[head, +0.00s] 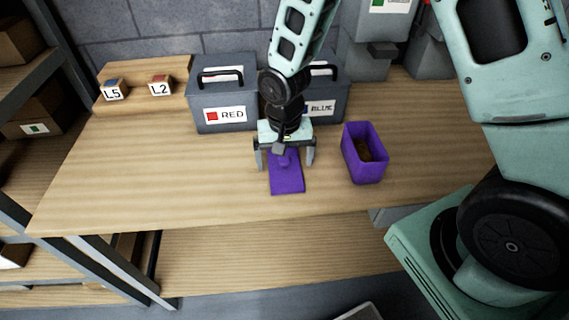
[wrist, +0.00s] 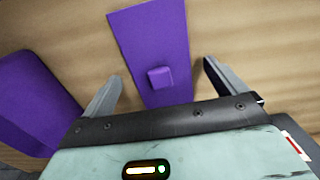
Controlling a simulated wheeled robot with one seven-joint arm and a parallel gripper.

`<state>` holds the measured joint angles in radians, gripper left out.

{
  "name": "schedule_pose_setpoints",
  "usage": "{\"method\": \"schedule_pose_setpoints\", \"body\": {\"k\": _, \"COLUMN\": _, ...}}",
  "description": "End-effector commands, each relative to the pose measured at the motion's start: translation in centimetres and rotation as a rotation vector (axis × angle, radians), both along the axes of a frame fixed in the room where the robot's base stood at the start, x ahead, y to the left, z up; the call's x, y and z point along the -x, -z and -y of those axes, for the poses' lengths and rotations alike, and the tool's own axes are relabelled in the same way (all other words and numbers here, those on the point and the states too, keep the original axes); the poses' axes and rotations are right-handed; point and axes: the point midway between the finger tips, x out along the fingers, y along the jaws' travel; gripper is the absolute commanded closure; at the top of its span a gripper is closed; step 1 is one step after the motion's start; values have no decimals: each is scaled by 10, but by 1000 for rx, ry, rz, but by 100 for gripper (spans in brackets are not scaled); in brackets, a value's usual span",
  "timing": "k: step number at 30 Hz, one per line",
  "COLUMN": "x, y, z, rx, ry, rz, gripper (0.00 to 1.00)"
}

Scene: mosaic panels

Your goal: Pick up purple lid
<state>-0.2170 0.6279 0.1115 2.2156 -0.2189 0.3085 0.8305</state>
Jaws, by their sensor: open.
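The purple lid (head: 288,182) lies flat on the wooden table, a thin rectangle with a small purple knob on top. It also shows in the wrist view (wrist: 150,45), with its knob (wrist: 160,77) between my finger lines. My gripper (head: 285,167) is above the lid with its fingers apart, one on each side. In the wrist view my gripper (wrist: 160,82) is open and empty. Whether the fingertips touch the table cannot be told. The open purple box (head: 365,153) stands to the right of the lid with something brown inside.
A grey box labelled RED (head: 224,95) and a grey box labelled BLUE (head: 330,95) stand behind my gripper. The left part of the table (head: 130,165) is clear. Shelving (head: 40,85) stands at the far left.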

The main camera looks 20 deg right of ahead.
Motion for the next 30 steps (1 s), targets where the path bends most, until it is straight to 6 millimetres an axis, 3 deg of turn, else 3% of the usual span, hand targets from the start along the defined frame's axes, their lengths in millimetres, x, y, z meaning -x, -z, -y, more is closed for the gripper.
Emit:
{"method": "schedule_pose_setpoints", "body": {"k": 10, "x": 0, "y": 8, "z": 0, "rx": 0, "ry": 0, "rz": 1, "gripper": 4}}
{"method": "schedule_pose_setpoints", "body": {"k": 15, "x": 0, "y": 8, "z": 0, "rx": 0, "ry": 0, "rz": 1, "gripper": 51}}
{"method": "schedule_pose_setpoints", "body": {"k": 25, "x": -1, "y": 5, "z": 0, "rx": 0, "ry": 0, "rz": 2, "gripper": 51}}
{"method": "schedule_pose_setpoints", "body": {"k": 30, "x": -1, "y": -14, "z": 0, "rx": -2, "ry": 2, "rz": 6, "gripper": 51}}
